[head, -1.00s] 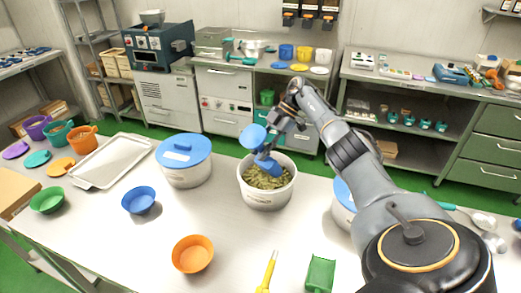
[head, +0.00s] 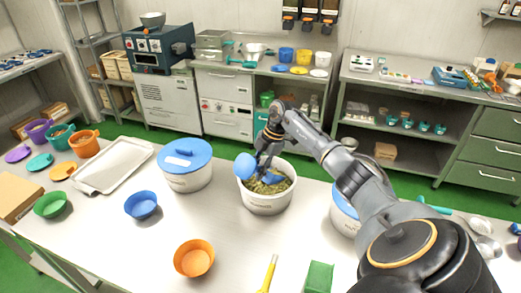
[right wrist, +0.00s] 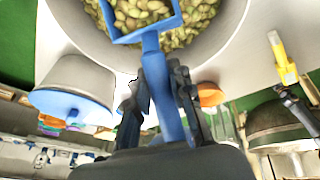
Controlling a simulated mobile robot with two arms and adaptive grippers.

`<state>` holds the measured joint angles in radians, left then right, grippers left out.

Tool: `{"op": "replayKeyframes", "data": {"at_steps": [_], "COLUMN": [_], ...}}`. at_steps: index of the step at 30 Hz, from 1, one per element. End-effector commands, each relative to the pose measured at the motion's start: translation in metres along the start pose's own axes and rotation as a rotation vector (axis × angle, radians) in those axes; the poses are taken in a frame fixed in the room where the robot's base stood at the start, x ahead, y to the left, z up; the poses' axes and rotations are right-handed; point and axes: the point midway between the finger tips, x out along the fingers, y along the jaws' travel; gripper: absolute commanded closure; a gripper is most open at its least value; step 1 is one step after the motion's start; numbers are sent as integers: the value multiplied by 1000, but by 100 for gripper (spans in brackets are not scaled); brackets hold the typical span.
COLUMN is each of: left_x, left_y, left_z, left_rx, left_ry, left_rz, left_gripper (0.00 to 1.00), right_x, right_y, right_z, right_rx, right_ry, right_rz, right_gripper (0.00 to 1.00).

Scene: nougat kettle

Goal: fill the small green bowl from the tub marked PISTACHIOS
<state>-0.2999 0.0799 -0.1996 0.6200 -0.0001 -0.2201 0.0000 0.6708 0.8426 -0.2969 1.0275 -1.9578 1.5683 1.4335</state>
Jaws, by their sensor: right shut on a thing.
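The white tub (head: 265,203) holds green-brown pistachios (head: 262,187) and stands open on the table; its label is too small to read. Its grey-white rim and the nuts (right wrist: 200,30) fill the top of the right wrist view. My right gripper (head: 267,160) is above the tub's back edge, shut on the handle of a blue scoop (right wrist: 152,55). The small green bowl (head: 50,204) sits empty at the far left. My left gripper is out of view.
A blue-lidded tub (head: 185,165) stands left of the open one; another (head: 343,208) is partly behind my right arm. A blue bowl (head: 141,205), an orange bowl (head: 194,258) and a metal tray (head: 112,165) lie left.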

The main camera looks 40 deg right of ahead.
Motion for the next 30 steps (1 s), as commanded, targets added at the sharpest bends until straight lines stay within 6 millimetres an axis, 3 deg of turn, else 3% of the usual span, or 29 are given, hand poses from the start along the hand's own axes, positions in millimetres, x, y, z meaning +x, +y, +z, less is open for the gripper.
{"op": "replayKeyframes", "data": {"at_steps": [1,13,21,30], "left_x": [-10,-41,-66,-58], "left_y": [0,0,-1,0], "left_z": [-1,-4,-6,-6], "left_rx": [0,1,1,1], "left_ry": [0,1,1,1], "left_rz": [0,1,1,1], "left_gripper": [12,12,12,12], "right_x": [-2,29,23,16], "right_y": [-1,-6,-6,-6], "right_z": [-4,-19,-40,-61], "right_rx": [-9,-62,-95,-122], "right_ry": [-23,-300,-485,-653], "right_rz": [0,26,44,57], "right_gripper": [100,100,100,100]}}
